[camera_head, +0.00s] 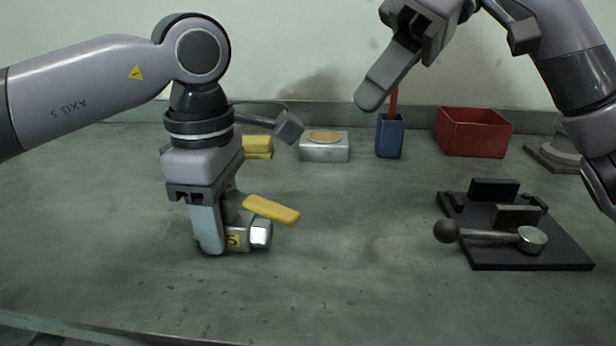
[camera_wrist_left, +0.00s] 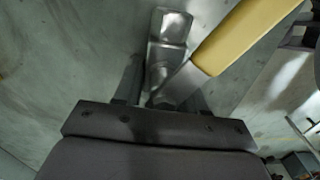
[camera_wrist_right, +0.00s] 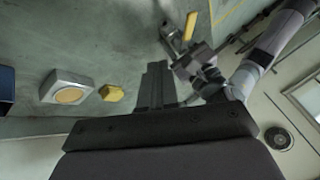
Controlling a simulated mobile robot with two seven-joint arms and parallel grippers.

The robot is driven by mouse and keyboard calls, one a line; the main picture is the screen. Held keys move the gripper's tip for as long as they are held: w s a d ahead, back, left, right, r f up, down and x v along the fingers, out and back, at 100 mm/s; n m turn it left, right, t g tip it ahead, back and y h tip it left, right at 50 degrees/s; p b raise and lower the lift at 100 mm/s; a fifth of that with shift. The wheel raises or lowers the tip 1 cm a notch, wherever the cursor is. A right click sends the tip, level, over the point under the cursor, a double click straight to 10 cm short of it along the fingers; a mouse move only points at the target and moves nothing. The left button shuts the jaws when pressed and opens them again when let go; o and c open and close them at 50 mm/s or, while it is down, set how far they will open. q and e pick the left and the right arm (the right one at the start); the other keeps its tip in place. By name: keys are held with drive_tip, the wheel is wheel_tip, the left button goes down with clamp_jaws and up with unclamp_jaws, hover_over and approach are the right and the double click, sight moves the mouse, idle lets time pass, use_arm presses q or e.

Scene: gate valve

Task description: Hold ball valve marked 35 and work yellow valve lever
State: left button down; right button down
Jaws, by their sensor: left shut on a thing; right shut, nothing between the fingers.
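The grey metal ball valve (camera_head: 259,235) lies on the bench left of centre. Its yellow tag shows one character, like an S or 5; the rest is hidden. Its yellow lever (camera_head: 271,210) slants above the body, out to the right. My left gripper (camera_head: 210,247) points down and is shut on the valve body. The left wrist view shows the valve body (camera_wrist_left: 170,30) between the fingers and the lever (camera_wrist_left: 243,35) angled up to the right. My right gripper (camera_head: 370,98) is shut and empty, raised over the back, well apart from the valve. The right wrist view shows the lever (camera_wrist_right: 190,25) far off.
A black vise or fixture (camera_head: 530,250) with a ball-ended handle stands at the right. Along the back are a yellow block (camera_head: 257,147), a metal box with a round tan top (camera_head: 324,148), a blue holder (camera_head: 390,137) and a red bin (camera_head: 472,132). The centre bench is clear.

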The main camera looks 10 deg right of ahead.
sight(254, 202)
drive_tip(key=shift+s+d+f, duration=0.1)
drive_tip(key=shift+s+d, duration=0.1)
drive_tip(key=shift+s, duration=0.15)
drive_tip(key=x, duration=0.3)
drive_tip(key=s+x, duration=0.1)
drive_tip(key=x, duration=0.3)
drive_tip(key=s+a+r+x, duration=0.1)
drive_tip(key=x, duration=0.3)
drive_tip(key=shift+s+a+f, duration=0.1)
drive_tip(key=shift+a+f, duration=0.05)
drive_tip(key=shift+a, duration=0.05)
drive_tip(key=shift+s+a, duration=0.35)
drive_tip(key=shift+a, duration=0.05)
drive_tip(key=shift+s+a, duration=0.1)
drive_tip(key=shift+s, duration=0.15)
